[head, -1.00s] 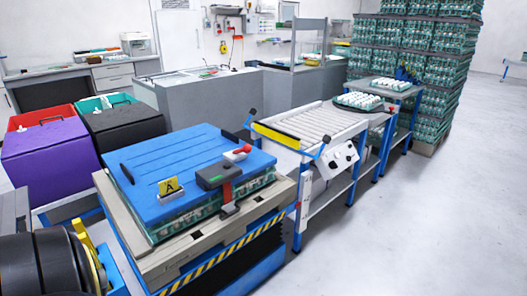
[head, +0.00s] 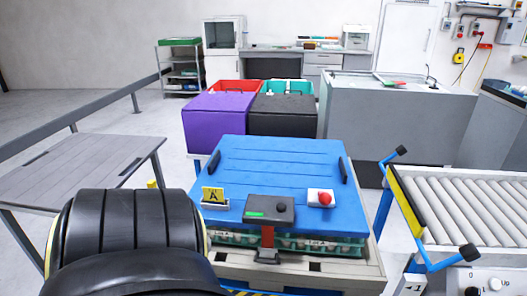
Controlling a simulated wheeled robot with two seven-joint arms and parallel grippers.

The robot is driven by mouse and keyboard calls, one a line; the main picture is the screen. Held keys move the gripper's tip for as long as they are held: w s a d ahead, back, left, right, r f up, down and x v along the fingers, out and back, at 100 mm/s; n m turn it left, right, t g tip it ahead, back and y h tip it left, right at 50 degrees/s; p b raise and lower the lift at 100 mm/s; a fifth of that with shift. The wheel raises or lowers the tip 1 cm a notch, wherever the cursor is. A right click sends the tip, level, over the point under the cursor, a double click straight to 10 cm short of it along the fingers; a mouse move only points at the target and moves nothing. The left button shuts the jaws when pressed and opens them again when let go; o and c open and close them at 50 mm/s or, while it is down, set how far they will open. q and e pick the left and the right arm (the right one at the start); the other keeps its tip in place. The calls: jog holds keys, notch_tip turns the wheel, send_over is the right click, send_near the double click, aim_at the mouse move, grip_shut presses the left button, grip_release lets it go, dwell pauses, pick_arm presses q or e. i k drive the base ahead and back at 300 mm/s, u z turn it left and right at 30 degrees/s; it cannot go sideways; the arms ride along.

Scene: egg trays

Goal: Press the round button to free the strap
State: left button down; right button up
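A blue lid (head: 280,165) covers a stack of egg trays (head: 345,246) on a pallet in the head view. A grey latch box (head: 262,206) sits at the lid's front edge, with a green mark and a dark round knob (head: 281,208). A short red strap (head: 267,238) runs down from it to a dark clasp (head: 266,256) at the front. A red round button (head: 323,198) on a white base sits to the right of the box. A yellow "A" sign (head: 212,195) stands to the left. Neither gripper is in view; my black arm link fills the lower left.
A grey table (head: 75,170) is on the left. Purple (head: 230,123) and black (head: 283,115) bins stand behind the lid, with a grey cabinet (head: 390,115) behind right.

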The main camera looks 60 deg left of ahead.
aim_at(281, 208)
jog(key=u, duration=1.1)
jog(key=i, duration=0.95)
jog(key=u, duration=0.9)
